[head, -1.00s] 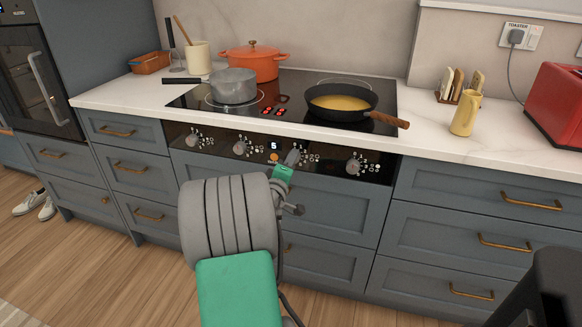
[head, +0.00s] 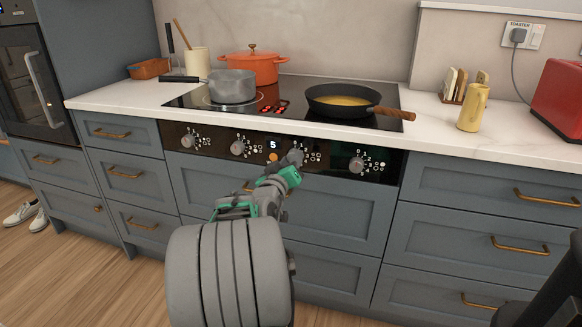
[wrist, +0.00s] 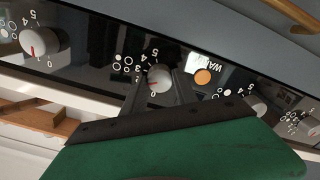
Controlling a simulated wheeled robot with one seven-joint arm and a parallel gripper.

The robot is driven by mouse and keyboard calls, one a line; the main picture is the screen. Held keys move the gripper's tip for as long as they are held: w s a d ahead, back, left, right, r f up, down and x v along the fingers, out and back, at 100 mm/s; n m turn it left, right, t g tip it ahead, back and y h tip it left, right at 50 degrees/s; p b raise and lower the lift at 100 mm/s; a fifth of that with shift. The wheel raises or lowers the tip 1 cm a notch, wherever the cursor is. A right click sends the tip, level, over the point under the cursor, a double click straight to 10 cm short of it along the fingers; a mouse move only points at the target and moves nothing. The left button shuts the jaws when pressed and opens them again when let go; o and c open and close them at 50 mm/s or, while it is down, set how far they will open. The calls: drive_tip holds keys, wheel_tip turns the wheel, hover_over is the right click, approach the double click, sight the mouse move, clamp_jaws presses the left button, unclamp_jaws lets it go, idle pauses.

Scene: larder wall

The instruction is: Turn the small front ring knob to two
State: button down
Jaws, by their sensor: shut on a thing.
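The knob at my gripper is the third from the left on the black control panel; its pale round body (wrist: 160,75) shows in the wrist view, which sees the panel upside down. A red mark on it points to the left in that view, near the low numbers; the exact number is hard to read. The same knob (head: 296,156) is partly hidden by my gripper in the head view. My gripper (head: 291,167) is shut on this knob, with dark fingers (wrist: 155,92) on both sides of it. The ring symbols beside it are too small to read.
Other knobs stand to the left (head: 238,148) and right (head: 357,163). A round orange button (wrist: 205,77) is close to the gripper. On the hob above are a grey saucepan (head: 232,84), an orange pot (head: 262,69) and a frying pan (head: 325,92) with a jutting wooden handle.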

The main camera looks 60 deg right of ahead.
idle(0.3)
drive_tip(key=c, duration=1)
unclamp_jaws()
drive_tip(key=shift+o, duration=0.2)
drive_tip(key=shift+a, duration=0.1)
drive_tip(key=s+a, duration=0.1)
drive_tip(key=a, duration=0.6)
drive_tip(key=shift+a+p, duration=0.25)
drive_tip(key=shift+p, duration=0.2)
drive_tip(key=shift+s, duration=0.1)
